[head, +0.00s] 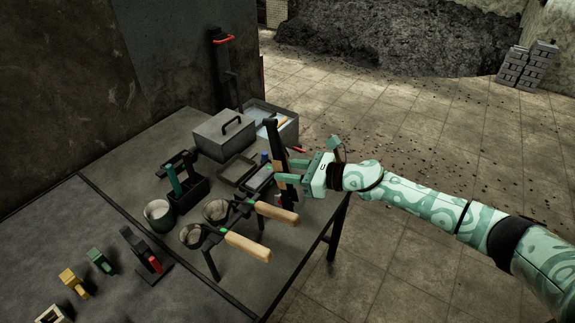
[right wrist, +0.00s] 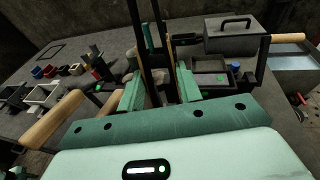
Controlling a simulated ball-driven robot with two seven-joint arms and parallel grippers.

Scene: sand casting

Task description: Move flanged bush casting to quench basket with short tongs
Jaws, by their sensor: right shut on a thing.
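My right gripper (head: 288,171) is at the right edge of the table, shut on a long dark tool that looks like the short tongs (head: 272,138). The tool stands nearly upright, with a tan strip along it. In the right wrist view the dark bars (right wrist: 151,40) rise between the two green fingers (right wrist: 160,90). An open grey-blue bin (head: 284,131), possibly the quench basket, stands at the table's far corner behind a lidded grey box. I cannot single out the flanged bush casting among the small parts. My left gripper is not in view.
The lidded grey box (head: 223,134) has a black handle. Two ladles with wooden handles (head: 247,247) lie near the right edge, beside a green-grey cup (head: 158,214). Small yellow (head: 72,281) and green (head: 99,260) parts sit at front left.

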